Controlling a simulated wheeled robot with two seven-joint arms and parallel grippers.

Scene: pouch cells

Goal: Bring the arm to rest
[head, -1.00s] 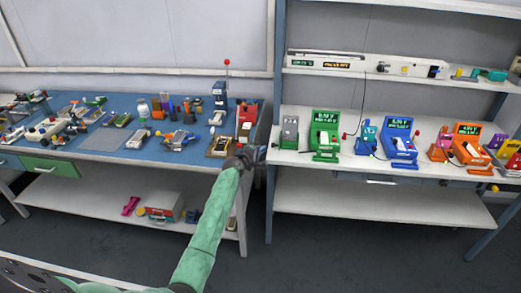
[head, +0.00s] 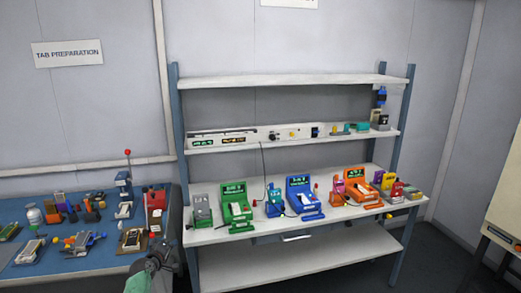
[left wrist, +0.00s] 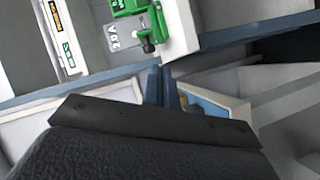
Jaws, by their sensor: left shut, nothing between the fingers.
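My left gripper (head: 160,257) shows at the bottom left of the head view, at the end of my green arm, in front of the gap between the blue bench and the white shelf bench. In the left wrist view its fingers (left wrist: 165,88) are together and hold nothing. A green device (left wrist: 142,14) is beyond the fingers there. My right gripper is in neither view.
The blue bench (head: 85,262) at left holds many small tools and a red-knobbed press (head: 124,195). The white bench (head: 330,222) carries green, blue and orange display devices, such as the green one (head: 234,205). Its lower shelf (head: 300,265) is bare.

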